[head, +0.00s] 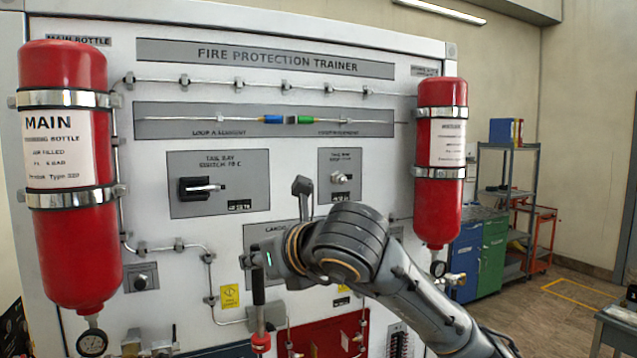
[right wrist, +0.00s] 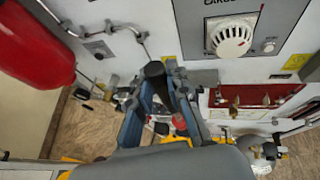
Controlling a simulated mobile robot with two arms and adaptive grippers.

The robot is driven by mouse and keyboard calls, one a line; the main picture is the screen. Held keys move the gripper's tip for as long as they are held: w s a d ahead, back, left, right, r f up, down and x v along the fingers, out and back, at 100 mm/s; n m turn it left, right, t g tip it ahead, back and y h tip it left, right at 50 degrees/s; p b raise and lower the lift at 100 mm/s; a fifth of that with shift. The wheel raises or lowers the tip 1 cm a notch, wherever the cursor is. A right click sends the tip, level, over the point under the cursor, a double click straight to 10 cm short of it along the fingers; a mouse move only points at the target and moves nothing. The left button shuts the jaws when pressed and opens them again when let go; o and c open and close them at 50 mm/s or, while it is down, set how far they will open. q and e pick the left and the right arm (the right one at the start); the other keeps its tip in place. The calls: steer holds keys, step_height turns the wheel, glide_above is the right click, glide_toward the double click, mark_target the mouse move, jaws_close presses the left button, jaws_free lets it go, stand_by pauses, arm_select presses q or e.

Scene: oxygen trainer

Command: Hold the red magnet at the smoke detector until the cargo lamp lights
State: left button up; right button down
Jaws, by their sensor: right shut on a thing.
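My right gripper (head: 258,268) is shut on the black handle (head: 259,290) of a tool with a red end (head: 261,342), which I take to be the red magnet; it hangs roughly upright in front of the panel. In the right wrist view, the fingers (right wrist: 164,82) close on the black handle (right wrist: 155,71), and the red end (right wrist: 180,122) shows between them. The white round smoke detector (right wrist: 232,37) is on the grey cargo panel, apart from the magnet. In the head view my right arm hides the detector. A small round fitting (right wrist: 268,46) sits beside it; I cannot tell whether it is the lamp. My left gripper is out of view.
Red bottles flank the panel, the main one (head: 65,180) at left and another (head: 440,190) at right. Thin pipes and fittings (head: 208,255) run along the panel. A red panel (head: 335,338) lies below the cargo panel. A cabinet (head: 466,258) and shelves stand at right.

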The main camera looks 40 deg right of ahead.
steer(key=s+d+r+n+y+p, duration=0.1)
steer(key=s+d+r, duration=0.4)
steer(key=d+r, duration=0.35)
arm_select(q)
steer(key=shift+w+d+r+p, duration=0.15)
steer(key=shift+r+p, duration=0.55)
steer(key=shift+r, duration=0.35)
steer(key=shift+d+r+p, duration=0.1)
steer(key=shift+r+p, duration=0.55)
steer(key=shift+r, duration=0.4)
arm_select(e)
steer(key=w+d+r, duration=0.1)
steer(key=w, duration=0.7)
steer(key=shift+w+d+r+y, duration=0.15)
steer(key=shift+w+d+y, duration=0.15)
steer(key=shift+w+y, duration=0.1)
steer(key=shift+s, duration=0.1)
stand_by(0.6)
arm_select(q)
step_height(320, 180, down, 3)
steer(key=b, duration=0.3)
arm_select(e)
steer(key=s+a, duration=0.3)
steer(key=s, duration=1)
steer(key=shift+s+a, duration=0.15)
steer(key=shift+s, duration=0.1)
steer(key=shift+n, duration=0.3)
